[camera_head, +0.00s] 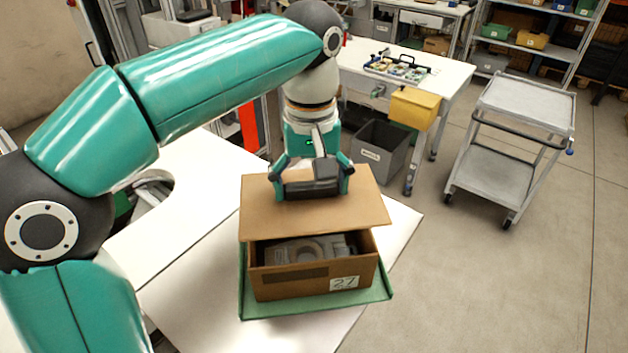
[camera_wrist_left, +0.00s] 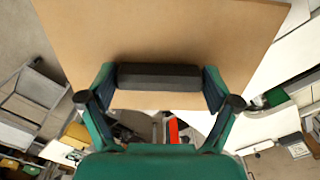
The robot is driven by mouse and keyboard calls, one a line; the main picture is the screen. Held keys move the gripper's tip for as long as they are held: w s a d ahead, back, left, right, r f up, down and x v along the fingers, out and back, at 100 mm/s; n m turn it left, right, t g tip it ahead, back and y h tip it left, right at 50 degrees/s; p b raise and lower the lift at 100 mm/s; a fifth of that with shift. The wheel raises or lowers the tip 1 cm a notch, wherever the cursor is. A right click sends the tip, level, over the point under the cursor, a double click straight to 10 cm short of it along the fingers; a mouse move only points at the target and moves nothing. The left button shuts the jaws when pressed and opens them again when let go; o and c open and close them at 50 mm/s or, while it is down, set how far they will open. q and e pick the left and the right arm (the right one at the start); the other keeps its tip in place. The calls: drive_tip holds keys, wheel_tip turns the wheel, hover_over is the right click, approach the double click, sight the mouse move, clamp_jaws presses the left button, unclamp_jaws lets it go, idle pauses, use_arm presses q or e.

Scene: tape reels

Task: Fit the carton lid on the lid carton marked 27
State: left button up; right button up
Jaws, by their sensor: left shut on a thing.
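The lid carton (camera_head: 310,286) is an open brown box with a white label reading 27, on a green tray (camera_head: 262,311) on the white table. Grey parts (camera_head: 305,250) show inside it. The carton lid (camera_head: 355,211) is a flat brown board with a dark handle block on top. It is above the rear of the carton, leaving the front of the opening uncovered. I cannot tell whether it touches the carton's rear rim. My left gripper (camera_head: 312,190) is shut on the lid's dark handle. In the left wrist view the lid (camera_wrist_left: 165,35) fills the upper middle, with the handle (camera_wrist_left: 158,76) between the fingers.
The white table (camera_head: 195,285) has free room left of the tray. A grey bin (camera_head: 380,150) stands on the floor behind it. A workbench (camera_head: 447,80) with a yellow bin (camera_head: 413,107) is farther back, and a grey cart (camera_head: 520,105) stands at the right.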

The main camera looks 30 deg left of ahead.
sight(309, 201)
use_arm(q)
drive_tip(key=f+b, duration=0.5)
drive_tip(key=shift+s+a+f, duration=0.15)
drive_tip(key=shift+s+f, duration=0.05)
drive_tip(key=shift+f, duration=0.15)
drive_tip(key=shift+f+b, duration=0.45)
drive_tip(key=shift+f, duration=0.1)
drive_tip(key=o, duration=0.9)
wheel_tip(309, 201, up, 7)
drive_tip(key=shift+w, duration=0.1)
drive_tip(key=shift+r, duration=0.2)
idle(0.3)
